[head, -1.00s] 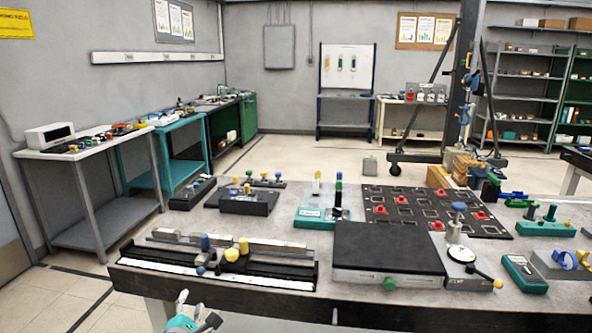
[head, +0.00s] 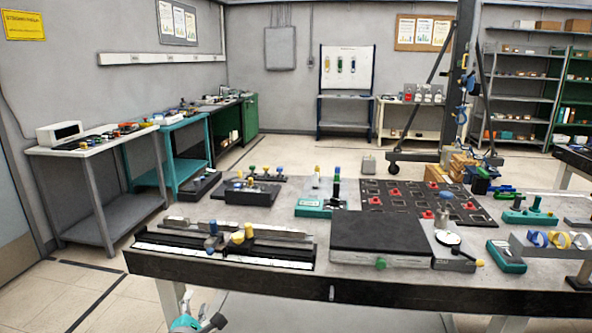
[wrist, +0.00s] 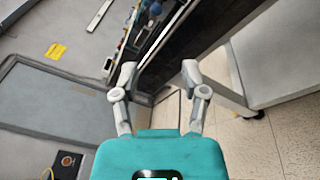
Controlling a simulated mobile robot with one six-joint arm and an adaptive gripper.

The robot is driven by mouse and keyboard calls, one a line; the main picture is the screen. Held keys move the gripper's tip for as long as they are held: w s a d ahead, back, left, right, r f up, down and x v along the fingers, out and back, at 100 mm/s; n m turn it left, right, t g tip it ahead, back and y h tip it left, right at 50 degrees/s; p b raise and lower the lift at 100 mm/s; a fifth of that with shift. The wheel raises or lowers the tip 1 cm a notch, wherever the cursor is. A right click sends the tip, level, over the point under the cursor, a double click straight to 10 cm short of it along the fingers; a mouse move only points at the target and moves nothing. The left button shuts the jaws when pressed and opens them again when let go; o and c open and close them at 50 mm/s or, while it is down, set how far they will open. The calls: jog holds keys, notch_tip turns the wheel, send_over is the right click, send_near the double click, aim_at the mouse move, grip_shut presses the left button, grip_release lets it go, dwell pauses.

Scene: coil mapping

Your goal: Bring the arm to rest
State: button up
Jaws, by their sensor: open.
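My gripper (wrist: 160,75) shows in the wrist view with its two pale fingers spread apart and nothing between them. Behind it in that view are the dark front edge of the workbench and the floor. In the head view a small part of my gripper (head: 197,312) shows at the bottom left, low in front of the bench edge; the rest of the arm is out of frame. The workbench (head: 300,291) stands in front of me, and my gripper appears apart from everything on it.
The bench carries a black flat-topped block (head: 380,232), a rail fixture (head: 225,256) with blue and yellow knobs, and a dark board (head: 420,203) with red pieces. Side tables (head: 95,140) line the left wall. Floor (head: 75,280) is clear left of the bench.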

jog(key=w+d+f+m+g+h, duration=0.2)
jog(key=d+f+m, duration=0.15)
jog(key=d, duration=0.35)
jog(key=w+d+f+m+g+h, duration=0.2)
jog(key=d+f+m+g, duration=0.15)
jog(key=d, duration=0.45)
jog(key=w+d+f+m+g+h, duration=0.2)
jog(key=d+m+h, duration=0.1)
jog(key=d+m, duration=0.3)
jog(key=s+d+f+m+g+y, duration=0.35)
jog(key=d+f+m+g, duration=0.2)
jog(key=d, duration=0.45)
jog(key=s+d+f+m+g+y, duration=0.2)
jog(key=s+d+f+m+g, duration=0.25)
jog(key=d+m, duration=0.4)
notch_tip(320, 180, up, 23)
jog(key=d+n+p, duration=0.1)
jog(key=d+p, duration=0.1)
jog(key=p, duration=2)
jog(key=shift+w+f, duration=0.15)
jog(key=shift+g+y, duration=0.25)
